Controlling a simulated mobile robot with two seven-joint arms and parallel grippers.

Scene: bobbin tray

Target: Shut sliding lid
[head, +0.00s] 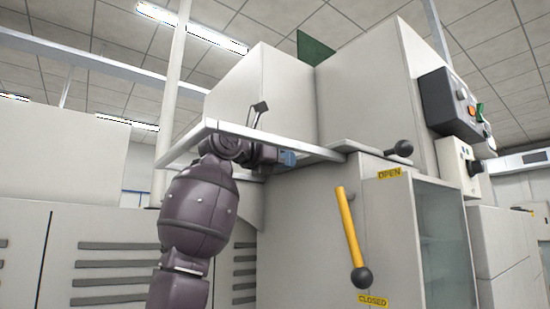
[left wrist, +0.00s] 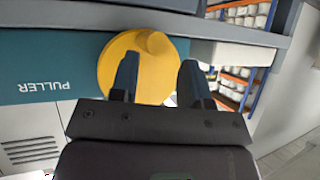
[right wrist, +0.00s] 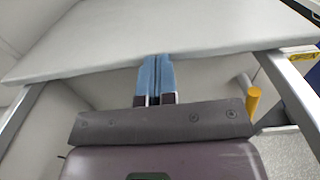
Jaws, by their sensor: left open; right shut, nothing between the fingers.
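A pale flat panel with a raised rim (head: 330,153) juts from the machine in the head view; I cannot tell for sure that it is the sliding lid. My right gripper (head: 288,158) is just under its front edge, with blue fingers shut and empty. In the right wrist view the closed fingertips (right wrist: 155,60) overlap the edge of a pale plate (right wrist: 130,38); contact is unclear. My left gripper (left wrist: 158,72) shows only in the left wrist view, open. A round yellow knob (left wrist: 150,52) is behind its fingers, in front of a teal PULLER panel (left wrist: 45,70).
A yellow lever (head: 349,228) with a black ball end hangs between the OPEN and CLOSED labels, its ball by CLOSED. A button box (head: 445,105) is at upper right. Shelves of white spools (left wrist: 245,90) stand beyond the left gripper.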

